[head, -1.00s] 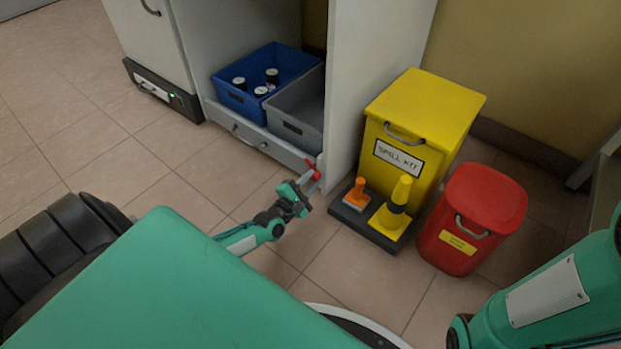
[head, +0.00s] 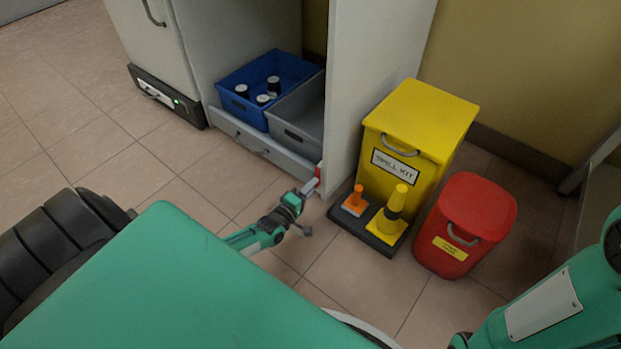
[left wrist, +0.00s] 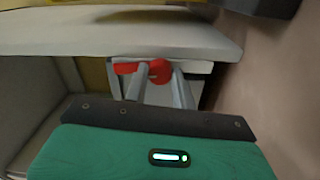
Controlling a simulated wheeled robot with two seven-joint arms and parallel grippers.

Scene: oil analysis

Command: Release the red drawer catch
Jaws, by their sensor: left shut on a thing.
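The red drawer catch (head: 319,170) is at the right end of the low drawer front (head: 262,146), beside the cabinet's white side panel. In the head view only a small red part of it shows. In the left wrist view the red catch (left wrist: 160,70) has a round knob and a bar reaching left. My left gripper (head: 312,185) is at the catch. In the left wrist view its two fingers (left wrist: 156,80) are shut on the knob. The catch's inner side is hidden. My right gripper is out of view; only its arm shows at the right.
The drawer holds a blue bin (head: 240,108) with several bottles and a grey bin (head: 297,137). Tiled floor (head: 110,165) is free at left.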

